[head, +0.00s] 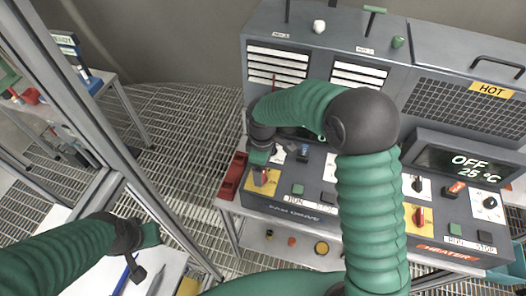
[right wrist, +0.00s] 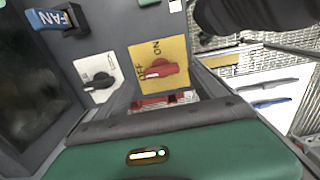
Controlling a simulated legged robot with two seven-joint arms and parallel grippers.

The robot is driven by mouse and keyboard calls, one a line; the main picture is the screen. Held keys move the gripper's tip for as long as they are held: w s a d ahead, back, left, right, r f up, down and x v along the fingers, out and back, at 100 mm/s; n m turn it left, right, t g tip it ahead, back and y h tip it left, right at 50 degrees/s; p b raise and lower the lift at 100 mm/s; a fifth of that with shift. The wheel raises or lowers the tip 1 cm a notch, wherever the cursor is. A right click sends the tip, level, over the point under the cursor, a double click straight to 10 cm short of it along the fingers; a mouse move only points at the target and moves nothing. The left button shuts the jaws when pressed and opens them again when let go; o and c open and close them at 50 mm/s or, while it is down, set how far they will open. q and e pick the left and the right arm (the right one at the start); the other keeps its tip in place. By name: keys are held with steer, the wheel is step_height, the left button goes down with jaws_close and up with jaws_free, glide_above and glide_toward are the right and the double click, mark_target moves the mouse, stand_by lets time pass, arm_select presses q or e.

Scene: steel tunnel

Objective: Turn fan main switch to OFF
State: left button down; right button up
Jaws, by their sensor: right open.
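The fan main switch is a red rotary knob on a yellow plate (head: 263,183) at the left end of the fan drive panel. In the right wrist view the red knob (right wrist: 160,70) lies roughly level across the yellow plate, between the OFF and ON lettering. My right gripper (head: 259,165) is just above this plate, open, and partly hides it. In the right wrist view its green body fills the bottom and the knob is clear beyond it; contact does not show. My left gripper (head: 135,268) is at lower left, away from the panel; its jaw opening is unclear.
A white-plated black knob (right wrist: 97,83) and blue FAN handle (right wrist: 55,18) sit near the switch. The heater panel (head: 445,250) at right has another red switch on yellow (head: 418,217). A red box (head: 231,176) is left of the fan panel. A metal frame post (head: 75,90) stands at left.

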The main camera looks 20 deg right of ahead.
arm_select(q)
steer(key=b+x, duration=0.2)
steer(key=shift+s+f, duration=0.25)
steer(key=shift+f, duration=0.15)
arm_select(e)
step_height(320, 180, up, 14)
steer(key=shift+f, duration=0.15)
steer(key=shift+s+d, duration=0.1)
arm_select(q)
steer(key=shift+s, duration=0.1)
